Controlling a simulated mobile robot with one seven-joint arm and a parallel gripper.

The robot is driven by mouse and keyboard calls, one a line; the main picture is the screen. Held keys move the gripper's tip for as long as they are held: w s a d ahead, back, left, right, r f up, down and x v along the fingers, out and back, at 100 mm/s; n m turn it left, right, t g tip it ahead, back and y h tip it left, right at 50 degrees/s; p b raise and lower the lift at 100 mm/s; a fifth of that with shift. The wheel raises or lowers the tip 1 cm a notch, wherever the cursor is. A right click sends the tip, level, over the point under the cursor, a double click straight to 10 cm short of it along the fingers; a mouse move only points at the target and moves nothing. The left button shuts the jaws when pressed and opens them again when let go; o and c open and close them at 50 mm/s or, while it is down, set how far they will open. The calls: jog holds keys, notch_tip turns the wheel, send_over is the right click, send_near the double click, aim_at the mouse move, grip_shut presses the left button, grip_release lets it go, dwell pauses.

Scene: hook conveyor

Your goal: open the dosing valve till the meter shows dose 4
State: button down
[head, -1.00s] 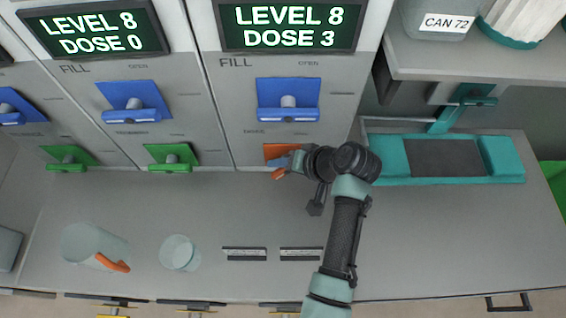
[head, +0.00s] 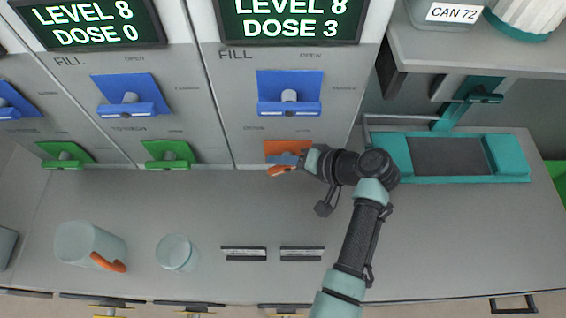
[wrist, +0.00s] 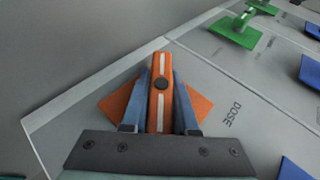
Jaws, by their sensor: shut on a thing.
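The dosing valve is an orange handle with a white stripe on an orange plate (head: 275,147), low on the right-hand panel. In the wrist view the handle (wrist: 161,85) stands between the blue fingers of my gripper (wrist: 160,105), which is shut on it. In the head view my gripper (head: 296,161) reaches the valve from the right and hides part of it. The word DOSE shows beside the plate in the wrist view. The meter (head: 291,20) above this panel reads LEVEL 8, DOSE 3.
A blue FILL valve (head: 289,95) sits above the orange one. The panel to the left has a green valve (head: 170,154) and a meter (head: 88,24) reading DOSE 0. A jug (head: 88,245) and a cup (head: 177,253) stand on the counter. A teal scale-like tray (head: 505,157) is at right.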

jog(key=shift+a+r+m+t+y+b, duration=0.15)
jog(key=shift+m+t+y+b, duration=0.2)
jog(key=shift+y+b, duration=0.75)
jog(key=shift+d+r+m+t+y+b, duration=0.1)
jog(key=shift+m+t+y+b, duration=0.2)
jog(key=shift+y+b, duration=0.8)
jog(key=shift+a+r+m+t+y+b, duration=0.15)
jog(key=shift+m+t+y+b, duration=0.15)
jog(key=shift+y+b, duration=0.8)
jog(key=shift+r, duration=0.1)
jog(key=c, duration=0.7)
grip_release()
jog(key=b+v, duration=0.2)
jog(key=v, duration=1.1)
jog(key=shift+d, duration=0.1)
